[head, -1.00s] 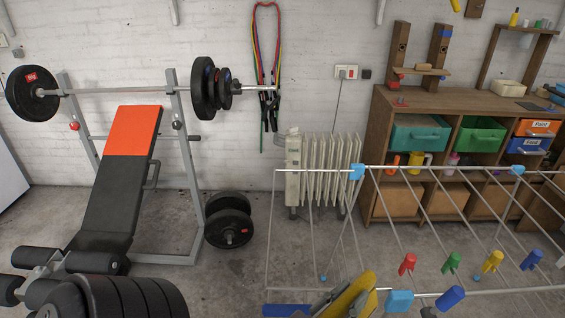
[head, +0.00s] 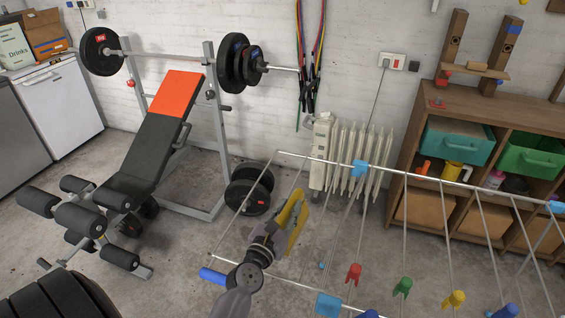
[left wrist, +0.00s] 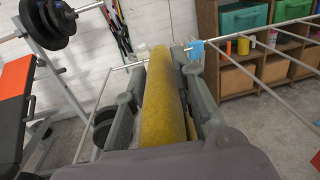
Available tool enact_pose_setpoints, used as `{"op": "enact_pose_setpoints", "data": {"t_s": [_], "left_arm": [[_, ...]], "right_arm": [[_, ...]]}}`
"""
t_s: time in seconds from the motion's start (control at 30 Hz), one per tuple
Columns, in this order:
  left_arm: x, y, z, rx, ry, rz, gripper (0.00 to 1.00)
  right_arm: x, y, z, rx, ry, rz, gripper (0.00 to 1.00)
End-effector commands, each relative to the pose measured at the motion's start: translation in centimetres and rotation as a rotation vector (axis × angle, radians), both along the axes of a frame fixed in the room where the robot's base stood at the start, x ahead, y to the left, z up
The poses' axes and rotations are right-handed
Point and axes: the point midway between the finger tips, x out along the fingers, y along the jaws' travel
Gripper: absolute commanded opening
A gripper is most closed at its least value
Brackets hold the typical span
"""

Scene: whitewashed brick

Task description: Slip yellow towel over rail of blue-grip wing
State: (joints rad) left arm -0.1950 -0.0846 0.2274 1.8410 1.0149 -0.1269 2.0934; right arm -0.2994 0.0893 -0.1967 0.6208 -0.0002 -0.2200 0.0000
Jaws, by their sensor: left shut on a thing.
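The yellow towel (head: 293,212) is folded into a narrow strip with a grey edge and is held in my left gripper (head: 278,232). In the left wrist view the towel (left wrist: 162,100) stands between both fingers (left wrist: 163,85). The drying rack's left wing has a blue grip (head: 212,276) at its near corner, left of my gripper. The wing's thin rail (head: 318,159) runs behind the towel. In the left wrist view this rail (left wrist: 115,70) crosses behind the towel's upper end; I cannot tell whether they touch. My right gripper is not in view.
A white radiator (head: 345,155) and a weight bench (head: 150,140) stand behind. A wooden shelf (head: 480,105) is at right.

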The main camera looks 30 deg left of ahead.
Motion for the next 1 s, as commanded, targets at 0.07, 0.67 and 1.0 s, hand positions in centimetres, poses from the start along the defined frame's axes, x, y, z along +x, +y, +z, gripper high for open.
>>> {"op": "enact_pose_setpoints", "data": {"t_s": [0.07,0.67,1.0], "left_arm": [[3.2,2.5,1.6,-0.003,-0.009,0.034,0.00],[9.7,7.9,3.5,0.002,-0.001,0.103,0.00],[9.5,7.9,3.0,-0.003,-0.001,0.102,0.00]], "right_arm": [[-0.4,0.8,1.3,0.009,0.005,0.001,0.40],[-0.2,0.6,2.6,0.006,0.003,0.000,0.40],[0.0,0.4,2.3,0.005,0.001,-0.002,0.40]]}}
